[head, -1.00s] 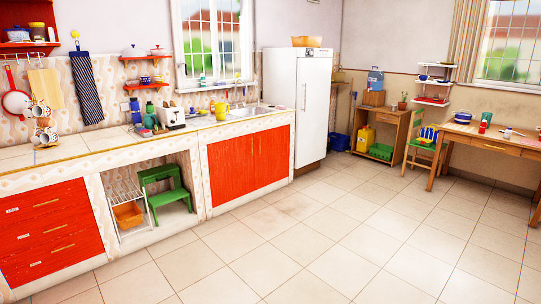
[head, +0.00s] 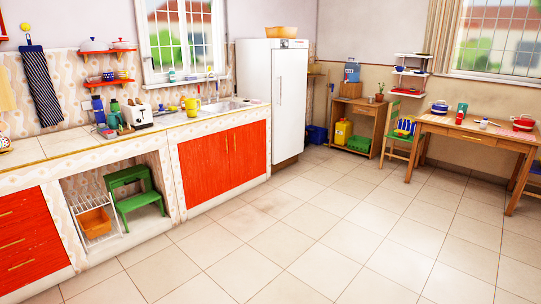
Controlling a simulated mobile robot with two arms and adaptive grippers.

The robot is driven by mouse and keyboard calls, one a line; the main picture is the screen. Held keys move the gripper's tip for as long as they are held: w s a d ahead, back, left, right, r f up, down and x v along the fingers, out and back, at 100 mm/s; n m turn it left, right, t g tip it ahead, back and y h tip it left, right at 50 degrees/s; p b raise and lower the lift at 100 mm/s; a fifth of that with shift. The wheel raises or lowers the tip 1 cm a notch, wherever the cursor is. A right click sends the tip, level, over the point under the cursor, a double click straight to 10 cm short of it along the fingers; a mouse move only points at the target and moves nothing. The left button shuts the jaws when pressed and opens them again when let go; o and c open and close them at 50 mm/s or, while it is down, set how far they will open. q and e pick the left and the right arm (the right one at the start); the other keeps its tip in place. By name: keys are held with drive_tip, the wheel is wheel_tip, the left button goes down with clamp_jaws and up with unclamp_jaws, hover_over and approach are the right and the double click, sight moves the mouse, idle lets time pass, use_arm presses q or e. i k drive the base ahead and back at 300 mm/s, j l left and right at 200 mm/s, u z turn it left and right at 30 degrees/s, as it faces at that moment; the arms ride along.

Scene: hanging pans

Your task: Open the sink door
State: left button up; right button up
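Neither of my grippers shows in the head view.
A white fridge (head: 272,98) stands right of the sink cabinet. Left of it is an open bay with a green step stool (head: 135,195) and a white rack (head: 92,215). The tiled floor (head: 290,220) in front is clear. A wooden table (head: 470,135) stands at the right.

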sight(246, 143)
drive_tip(key=i, duration=5.75)
